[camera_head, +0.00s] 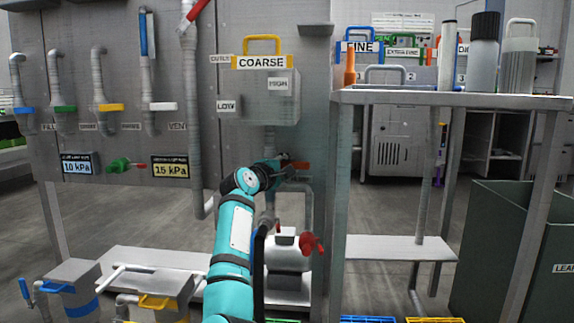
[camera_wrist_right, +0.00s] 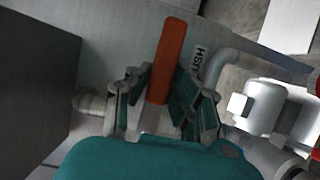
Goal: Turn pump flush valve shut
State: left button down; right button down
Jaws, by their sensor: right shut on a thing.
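The pump flush valve's red-orange lever (camera_wrist_right: 167,60) shows in the right wrist view between the fingers of my right gripper (camera_wrist_right: 160,100). The gripper is shut on it, and the lever's end sticks out beyond the fingers. A partly covered label ending in "USH" (camera_wrist_right: 200,62) is beside it. In the head view my right gripper (camera_head: 285,172) is at the pipe below the COARSE box, with the lever's red end (camera_head: 301,165) showing just to its right. The gripper covers most of the valve body. My left gripper is not in view.
The COARSE box (camera_head: 262,100) hangs above on the grey panel. The white pump (camera_head: 287,252) with a red handle (camera_head: 311,244) stands below. A steel table (camera_head: 450,99) with bottles is to the right, and a dark green bin (camera_head: 510,240) stands beyond it.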

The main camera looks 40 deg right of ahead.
jog(key=shift+f, duration=0.25)
jog(key=c, duration=1.2)
grip_release()
jog(key=shift+o, duration=0.2)
jog(key=shift+r, duration=0.1)
jog(key=v, duration=1.2)
jog(key=shift+r, duration=0.1)
